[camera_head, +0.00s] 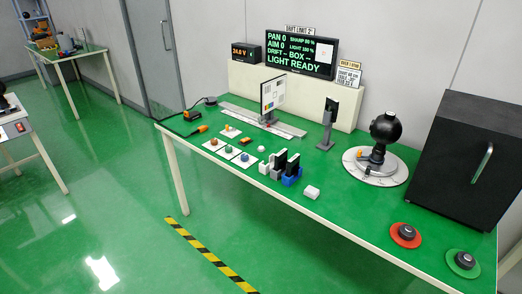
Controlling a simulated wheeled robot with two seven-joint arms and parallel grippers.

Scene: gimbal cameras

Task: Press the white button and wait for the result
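No button can be clearly made out as white. A small white block (312,191) lies near the front edge of the green-topped table (345,212), and I cannot tell whether it is a button. A small white round piece (262,149) lies farther back, left of it. The black display (300,53) at the back reads PAN 0, AIM 0, DRIFT and BOX with dashes, and LIGHT READY. A black ball-shaped gimbal camera (386,127) stands on a round white dial base (375,178). Neither of my grippers is in view.
A red disc (398,241) and a green disc (456,268), each with a black knob, lie at the front right. A black cabinet (450,150) stands behind them. Coloured knobs on white cards (216,144), black-and-blue holders (291,180) and a chart panel (273,93) occupy the left half.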

